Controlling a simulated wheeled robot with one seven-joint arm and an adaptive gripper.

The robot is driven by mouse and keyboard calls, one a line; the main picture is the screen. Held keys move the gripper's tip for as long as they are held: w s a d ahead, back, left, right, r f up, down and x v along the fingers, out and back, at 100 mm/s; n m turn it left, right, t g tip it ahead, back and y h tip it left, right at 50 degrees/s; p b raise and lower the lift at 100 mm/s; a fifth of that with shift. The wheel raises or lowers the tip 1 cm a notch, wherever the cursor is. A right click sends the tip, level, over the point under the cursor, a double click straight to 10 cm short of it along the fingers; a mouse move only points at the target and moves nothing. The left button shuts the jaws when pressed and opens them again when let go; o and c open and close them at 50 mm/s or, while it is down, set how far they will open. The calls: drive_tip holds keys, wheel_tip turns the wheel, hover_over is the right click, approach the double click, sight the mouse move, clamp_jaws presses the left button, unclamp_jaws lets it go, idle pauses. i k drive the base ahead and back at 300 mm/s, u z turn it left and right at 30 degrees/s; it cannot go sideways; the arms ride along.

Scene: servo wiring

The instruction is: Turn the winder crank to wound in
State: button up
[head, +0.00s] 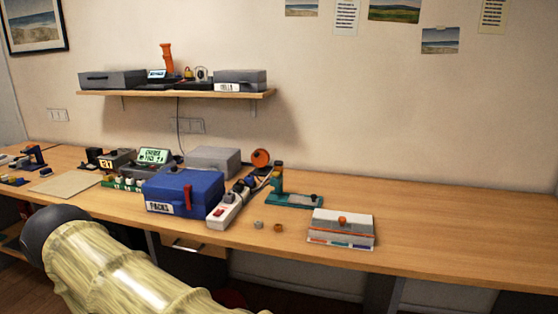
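A round orange disc (261,158) stands on the workbench behind the white power strip, at mid-picture. It may be the winder, but it is too small to make out a crank or its position. A teal-based device (292,199) with an upright post stands just right of it; I cannot tell whether it bears a crank. My arm, in a cream cover with a dark joint, fills the lower left in front of the bench. My gripper is not in view.
A blue box (180,193) marked PACKS, with a red handle, and a white power strip (228,210) stand mid-bench. A grey-and-white box (342,229) with an orange knob sits near the front edge. The bench's right side (460,225) is clear. A loaded shelf (175,94) hangs above.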

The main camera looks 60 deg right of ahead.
sight(260, 158)
drive_tip(key=k, duration=0.3)
drive_tip(key=z, duration=0.65)
